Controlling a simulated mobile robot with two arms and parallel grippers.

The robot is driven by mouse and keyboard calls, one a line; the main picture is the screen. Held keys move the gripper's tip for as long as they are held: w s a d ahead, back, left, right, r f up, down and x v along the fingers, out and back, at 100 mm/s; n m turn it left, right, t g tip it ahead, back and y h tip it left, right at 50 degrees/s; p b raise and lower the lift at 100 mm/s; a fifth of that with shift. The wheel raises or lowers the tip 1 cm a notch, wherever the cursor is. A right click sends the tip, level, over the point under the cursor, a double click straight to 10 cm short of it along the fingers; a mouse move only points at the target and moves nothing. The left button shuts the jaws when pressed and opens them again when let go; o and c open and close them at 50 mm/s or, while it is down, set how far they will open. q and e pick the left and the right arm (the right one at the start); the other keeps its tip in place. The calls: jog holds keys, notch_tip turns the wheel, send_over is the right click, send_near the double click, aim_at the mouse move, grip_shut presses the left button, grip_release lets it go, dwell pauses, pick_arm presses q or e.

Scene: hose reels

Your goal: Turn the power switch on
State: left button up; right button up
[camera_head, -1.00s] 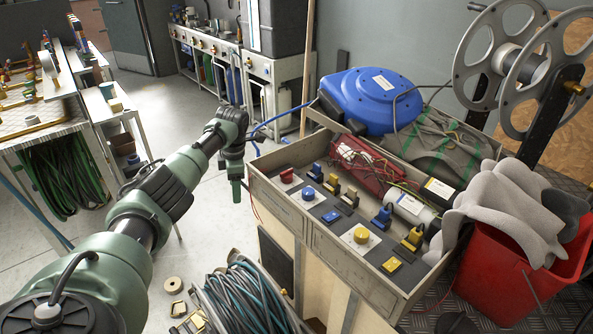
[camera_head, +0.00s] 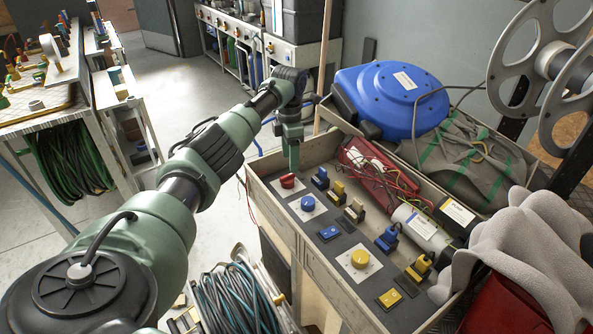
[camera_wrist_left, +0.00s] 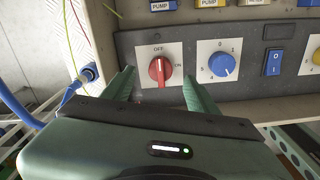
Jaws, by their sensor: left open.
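A red rotary switch (camera_head: 287,181) sits on a white plate at the far left end of the grey control panel (camera_head: 330,215). In the left wrist view the red switch (camera_wrist_left: 160,70) stands between OFF, printed above, and ON, printed to its right; its pointer is up toward OFF. My left gripper (camera_head: 293,158) is just above this switch. In the left wrist view its green fingers (camera_wrist_left: 158,80) are apart, one on each side of the knob, with nothing held. I cannot tell whether they touch it. My right gripper is in neither view.
A blue round knob (camera_head: 308,203), a blue rocker (camera_head: 329,233) and a yellow knob (camera_head: 359,259) follow along the panel. Plugs stand behind them. The wooden tray wall (camera_head: 281,222) runs in front. A blue hose reel (camera_head: 391,100) is behind.

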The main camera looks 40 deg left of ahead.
aim_at(288, 176)
pick_arm(q)
jog(key=f, duration=0.6)
jog(key=shift+s+f, duration=0.1)
jog(key=shift+s, duration=0.3)
jog(key=shift+f+b, duration=0.3)
jog(key=shift+a, duration=0.1)
jog(key=shift+f, duration=0.1)
grip_shut()
jog(key=m+p, duration=0.2)
jog(key=p, duration=0.1)
jog(key=shift+r, duration=0.25)
jog(key=shift+m+p, duration=0.55)
jog(key=shift+m, duration=0.25)
jog(key=m, duration=0.2)
jog(key=shift+f+m, duration=0.15)
jog(key=shift+m, duration=0.25)
jog(key=m+p, duration=0.1)
jog(key=m, duration=0.7)
jog(key=shift+s, duration=0.1)
jog(key=shift+m, duration=1.7)
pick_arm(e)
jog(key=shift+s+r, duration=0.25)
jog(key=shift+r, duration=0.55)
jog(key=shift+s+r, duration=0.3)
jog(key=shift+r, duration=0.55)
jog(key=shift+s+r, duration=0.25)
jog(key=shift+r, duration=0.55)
pick_arm(q)
grip_release()
jog(key=shift+s, duration=0.1)
